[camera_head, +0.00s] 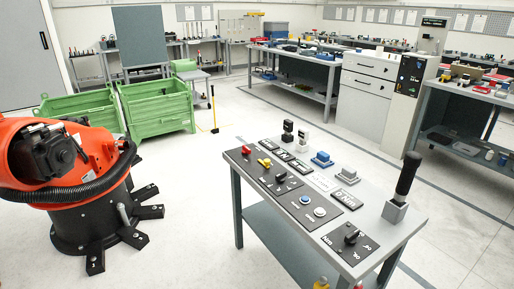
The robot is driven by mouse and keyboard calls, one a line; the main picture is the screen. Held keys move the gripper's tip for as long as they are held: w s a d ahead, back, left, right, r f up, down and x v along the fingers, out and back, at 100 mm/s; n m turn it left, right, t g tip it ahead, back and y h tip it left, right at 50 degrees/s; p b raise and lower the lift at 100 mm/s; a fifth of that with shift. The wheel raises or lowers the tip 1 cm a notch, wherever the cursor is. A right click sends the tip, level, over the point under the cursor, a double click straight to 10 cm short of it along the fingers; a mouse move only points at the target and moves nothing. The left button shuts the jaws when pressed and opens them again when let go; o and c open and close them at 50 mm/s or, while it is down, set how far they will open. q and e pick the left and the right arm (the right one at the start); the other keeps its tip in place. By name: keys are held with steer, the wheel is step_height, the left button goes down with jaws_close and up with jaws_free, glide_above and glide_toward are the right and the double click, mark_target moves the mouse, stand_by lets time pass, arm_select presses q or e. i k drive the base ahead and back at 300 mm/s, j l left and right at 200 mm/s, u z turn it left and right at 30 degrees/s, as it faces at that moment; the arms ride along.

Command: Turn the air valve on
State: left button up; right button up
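A grey control bench (385,222) stands in the middle front with a row of dark control plates on its top. From far to near these hold a red handle (246,150), a yellow handle (266,162), a small black knob (281,177), a blue button (305,199), a pale button (320,211) and a larger black knob (351,236).
A black upright lever (407,174) rises from the bench's right corner. Small blocks (322,159) stand along its back edge. An orange robot arm (85,165) on a black base stands left. Green bins (158,106) and workbenches are behind. The floor between is clear.

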mark_target(246, 150)
steer(key=i+j+z, duration=0.2)
steer(key=z, duration=0.2)
steer(key=i+j+z, duration=0.25)
steer(key=z, duration=0.2)
steer(key=i+j+z, duration=0.1)
steer(key=j, duration=0.25)
steer(key=i+j, duration=0.25)
steer(key=j, duration=0.15)
steer(key=i+j+z, duration=0.15)
steer(key=j, duration=0.25)
steer(key=i+j+z, duration=0.1)
steer(key=j, duration=0.3)
steer(key=i+j, duration=0.25)
steer(key=j, duration=0.15)
steer(key=i+j+z, duration=0.15)
steer(key=j, duration=0.25)
